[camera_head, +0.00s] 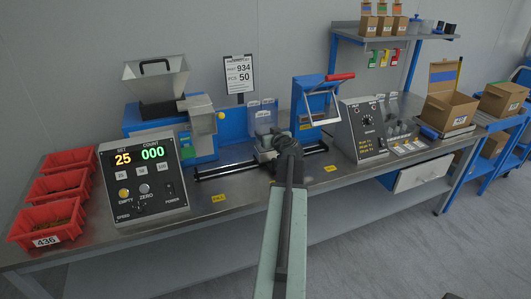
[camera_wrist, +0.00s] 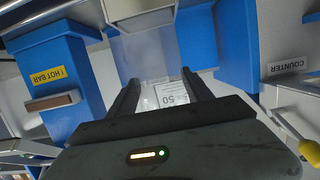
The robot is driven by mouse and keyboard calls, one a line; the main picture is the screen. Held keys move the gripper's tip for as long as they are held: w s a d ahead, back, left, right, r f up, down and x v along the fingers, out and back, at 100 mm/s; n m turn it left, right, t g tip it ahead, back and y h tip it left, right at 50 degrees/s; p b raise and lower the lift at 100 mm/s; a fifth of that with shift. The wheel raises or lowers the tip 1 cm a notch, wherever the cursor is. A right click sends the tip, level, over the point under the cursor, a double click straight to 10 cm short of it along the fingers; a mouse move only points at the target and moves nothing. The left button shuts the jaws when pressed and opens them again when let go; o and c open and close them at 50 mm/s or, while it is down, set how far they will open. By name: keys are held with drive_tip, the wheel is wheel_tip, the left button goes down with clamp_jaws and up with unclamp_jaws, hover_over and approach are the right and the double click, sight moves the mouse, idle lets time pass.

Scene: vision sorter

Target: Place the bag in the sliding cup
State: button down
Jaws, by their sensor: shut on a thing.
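My gripper (camera_wrist: 164,92) is shut on a clear bag (camera_wrist: 168,96) with a white label reading 50, seen between the two dark fingers in the wrist view. In the head view my gripper (camera_head: 280,137) is over the slide rails, between the counter and the hot-bar sealer, and hides the bag. A grey piece on the rails, which looks like the sliding cup (camera_head: 264,154), shows just left of my gripper, partly hidden. I cannot tell whether the bag touches it.
The blue counter (camera_head: 205,140) with its hopper stands left, the blue sealer (camera_head: 308,105) with a red handle right. Clear bag holders (camera_head: 262,112) stand behind. A control box (camera_head: 140,178) and red bins (camera_head: 47,222) are at left. Some front bench surface is clear.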

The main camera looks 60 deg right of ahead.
drive_tip(key=shift+f, duration=0.15)
wheel_tip(320, 180, down, 4)
drive_tip(key=b, duration=0.3)
drive_tip(key=shift+b, duration=0.4)
drive_tip(key=shift+c, duration=2.2)
unclamp_jaws()
